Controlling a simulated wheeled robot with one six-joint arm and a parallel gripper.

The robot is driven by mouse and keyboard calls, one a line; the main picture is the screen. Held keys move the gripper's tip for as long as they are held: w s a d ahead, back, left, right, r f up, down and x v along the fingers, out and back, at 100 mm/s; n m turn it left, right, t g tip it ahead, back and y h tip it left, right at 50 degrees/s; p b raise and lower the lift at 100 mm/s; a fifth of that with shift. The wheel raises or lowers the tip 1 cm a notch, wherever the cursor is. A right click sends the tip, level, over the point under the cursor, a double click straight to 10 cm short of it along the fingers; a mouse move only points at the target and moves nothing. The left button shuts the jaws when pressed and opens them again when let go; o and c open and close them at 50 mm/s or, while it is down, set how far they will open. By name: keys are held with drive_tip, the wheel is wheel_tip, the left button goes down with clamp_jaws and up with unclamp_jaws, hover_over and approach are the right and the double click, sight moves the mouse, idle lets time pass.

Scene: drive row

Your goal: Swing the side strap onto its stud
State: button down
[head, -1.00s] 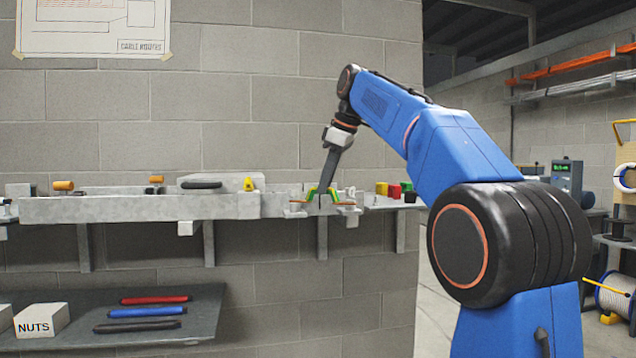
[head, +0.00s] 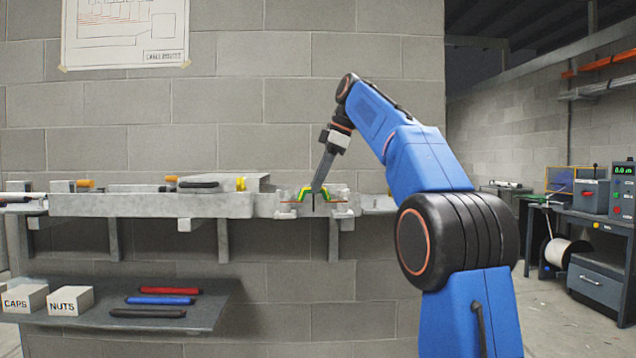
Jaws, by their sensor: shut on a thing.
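My gripper (head: 315,188) reaches down at the right part of the grey wall-mounted rail (head: 130,205). Its dark fingers are small in the view and seem shut, with their tips among green-and-yellow pieces (head: 304,193). What lies between the fingertips is hidden. I cannot make out the stud.
A lower shelf (head: 205,318) holds red, blue and black bars and boxes marked CAPS (head: 24,298) and NUTS (head: 71,301). A yellow piece (head: 241,184) stands left of the fixture. A workbench (head: 598,281) is far right. The floor before it looks clear.

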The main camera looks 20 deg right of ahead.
drive_tip(key=shift+w, duration=0.1)
idle(0.3)
drive_tip(key=c, duration=1.7)
unclamp_jaws()
